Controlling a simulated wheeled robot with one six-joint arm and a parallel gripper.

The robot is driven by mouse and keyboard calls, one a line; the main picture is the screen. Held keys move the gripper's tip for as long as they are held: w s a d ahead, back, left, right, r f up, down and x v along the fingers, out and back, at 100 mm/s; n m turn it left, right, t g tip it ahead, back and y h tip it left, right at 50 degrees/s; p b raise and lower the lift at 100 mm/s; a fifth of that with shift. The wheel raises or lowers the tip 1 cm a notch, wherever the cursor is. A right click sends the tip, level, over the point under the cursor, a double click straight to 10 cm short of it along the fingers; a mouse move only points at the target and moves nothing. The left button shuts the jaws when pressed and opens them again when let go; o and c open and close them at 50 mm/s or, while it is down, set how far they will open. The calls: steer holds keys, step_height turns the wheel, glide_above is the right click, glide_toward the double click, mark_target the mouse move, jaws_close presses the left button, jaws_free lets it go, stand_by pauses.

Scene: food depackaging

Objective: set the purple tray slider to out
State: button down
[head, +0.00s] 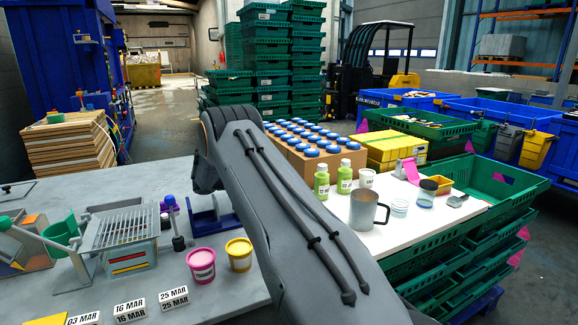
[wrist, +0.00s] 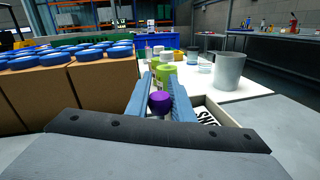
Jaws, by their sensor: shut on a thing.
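In the wrist view, my gripper (wrist: 160,88) has its two blue fingers closed about a purple knob (wrist: 160,103), which I take to be the tray slider's handle. The knob sits low between the fingers. A pale open-topped tray or box edge with a black-lettered label (wrist: 207,117) lies just right of the fingers. The slider's track and its position marks are hidden. In the head view, my grey arm covers the gripper and this knob.
A carton of blue-capped bottles (head: 312,152) stands beyond the arm and close at left in the wrist view (wrist: 102,80). Green bottles (head: 321,181) and a grey mug (head: 367,211) stand on the white surface. Pink (head: 201,265) and yellow tubs (head: 239,255) stand left of the arm.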

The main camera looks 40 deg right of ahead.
steer(key=shift+s, duration=0.15)
steer(key=c, duration=1.5)
jaws_free()
steer(key=shift+c, duration=0.2)
steer(key=shift+a, duration=0.1)
steer(key=b+v, duration=0.2)
steer(key=v, duration=0.4)
steer(key=shift+w+a+f+b, duration=0.1)
steer(key=shift+w+a+b, duration=0.1)
steer(key=shift+a+b, duration=0.15)
steer(key=shift+w+a, duration=0.1)
steer(key=shift+a, duration=0.3)
